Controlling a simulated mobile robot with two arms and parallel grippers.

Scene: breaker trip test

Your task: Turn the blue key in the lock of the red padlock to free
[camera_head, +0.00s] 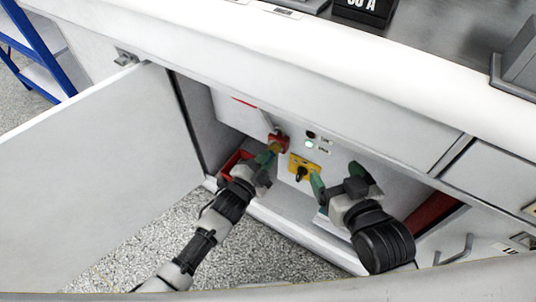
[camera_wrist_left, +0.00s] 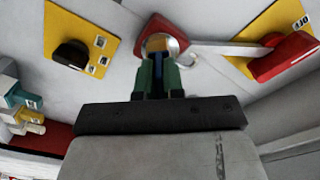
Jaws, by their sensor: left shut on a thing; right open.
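The red padlock (camera_head: 283,138) hangs on the grey panel inside the open cabinet. In the left wrist view, the red padlock (camera_wrist_left: 147,36) is straight ahead, with a brass-coloured part facing me. My left gripper (camera_head: 268,158) is at the padlock and shut. In the left wrist view, a narrow strip of the blue key (camera_wrist_left: 158,62) shows between its green fingertips (camera_wrist_left: 157,75), in line with the lock. The fingers hide most of the key, and its turn angle cannot be told. My right gripper (camera_head: 339,177) is open and empty, right of the padlock.
A yellow plate with a black knob (camera_head: 301,173) sits between my grippers. In the left wrist view, a grey bar runs from the padlock to a red lever (camera_wrist_left: 284,60) on a yellow plate marked OFF. The cabinet door (camera_head: 95,170) is open.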

